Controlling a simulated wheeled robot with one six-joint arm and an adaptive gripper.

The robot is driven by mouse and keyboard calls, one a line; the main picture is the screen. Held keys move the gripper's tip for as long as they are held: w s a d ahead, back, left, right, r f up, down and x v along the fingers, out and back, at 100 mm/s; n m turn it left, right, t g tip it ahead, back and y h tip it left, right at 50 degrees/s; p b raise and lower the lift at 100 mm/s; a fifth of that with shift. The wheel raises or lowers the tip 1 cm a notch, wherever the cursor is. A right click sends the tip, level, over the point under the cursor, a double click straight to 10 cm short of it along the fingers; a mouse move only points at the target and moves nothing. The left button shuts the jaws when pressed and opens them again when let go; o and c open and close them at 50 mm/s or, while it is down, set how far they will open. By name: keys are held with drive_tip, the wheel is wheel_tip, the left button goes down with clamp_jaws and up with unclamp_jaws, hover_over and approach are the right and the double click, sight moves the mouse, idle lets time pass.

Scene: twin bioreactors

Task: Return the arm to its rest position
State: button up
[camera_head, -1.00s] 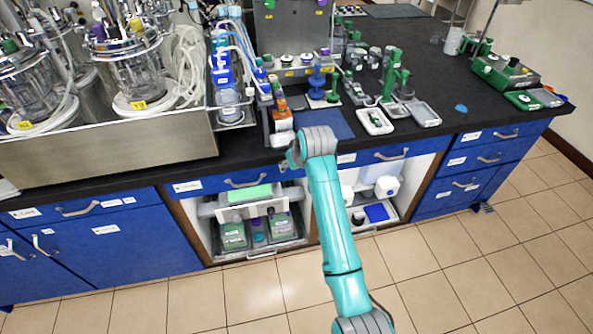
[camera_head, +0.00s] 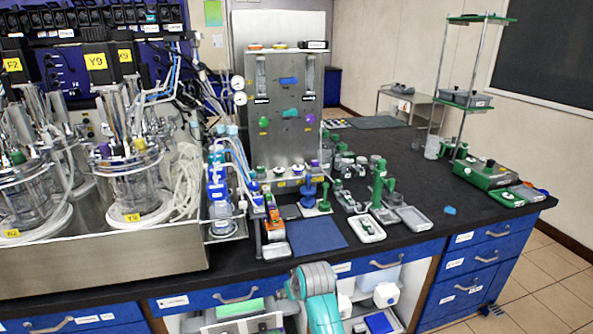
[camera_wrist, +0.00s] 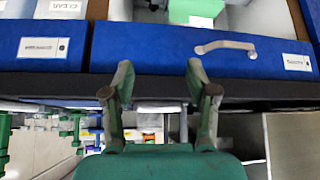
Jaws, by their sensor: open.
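My gripper (camera_wrist: 158,85) shows in the wrist view with its two fingers spread wide apart and nothing between them. Past the fingertips, that view shows the bench's dark edge and a blue drawer front (camera_wrist: 150,48) with a handle. In the head view my teal arm (camera_head: 320,310) stands at the bottom middle, in front of the bench's blue drawers. Its grey-capped joint is just below the countertop edge. My gripper's fingers cannot be made out in the head view.
The black bench (camera_head: 430,185) holds two glass bioreactors (camera_head: 135,180) at left, a steel panel (camera_head: 288,110), a blue mat (camera_head: 303,235), small trays (camera_head: 366,228) and green stands (camera_head: 379,185). Open cabinet bays lie below. Tiled floor (camera_head: 560,270) is free at right.

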drive_tip(key=s+d+f+m+t, duration=0.1)
drive_tip(key=s+d+f+t, duration=0.1)
drive_tip(key=s+d+f, duration=0.55)
drive_tip(key=s+d+f+m+t, duration=0.1)
drive_tip(key=s+d+f, duration=0.3)
drive_tip(key=s+f, duration=0.65)
drive_tip(key=s+d+r+m+t+h, duration=0.1)
drive_tip(key=s+d+r, duration=0.1)
drive_tip(key=s, duration=0.7)
drive_tip(key=s+d+r+t+h, duration=0.1)
drive_tip(key=s+d, duration=0.2)
drive_tip(key=s, duration=0.7)
drive_tip(key=s+d+r+m+t+h, duration=0.1)
drive_tip(key=s+d+r+m+t, duration=0.1)
drive_tip(key=s+r, duration=1.7)
drive_tip(key=shift+s+d+t, duration=0.6)
drive_tip(key=shift+s+d, duration=0.3)
drive_tip(key=shift+s, duration=0.35)
